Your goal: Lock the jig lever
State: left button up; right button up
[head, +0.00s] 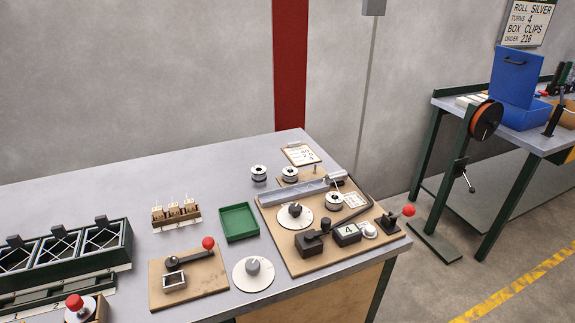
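Two levers with red ball knobs show in the head view, and I cannot tell for certain which is the jig lever. One lever (190,258) lies low across a small wooden board, with its red knob (208,243) at the upper right end and a small metal frame (174,282) below it. The other lever (392,220) stands on a dark bracket at the right edge of the larger wooden board, with its red knob (408,211) pointing right. Neither of my grippers is in view.
The larger board (300,263) carries dials, a counter (347,234) reading 4 and a long metal bar. A green tray (239,222), a round dial plate (253,274) and a dark green rack (60,270) stand nearby. The back left of the grey table is clear.

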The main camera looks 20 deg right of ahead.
aim_at(408, 211)
jog(key=k+j+z, duration=0.1)
jog(key=z, duration=1.25)
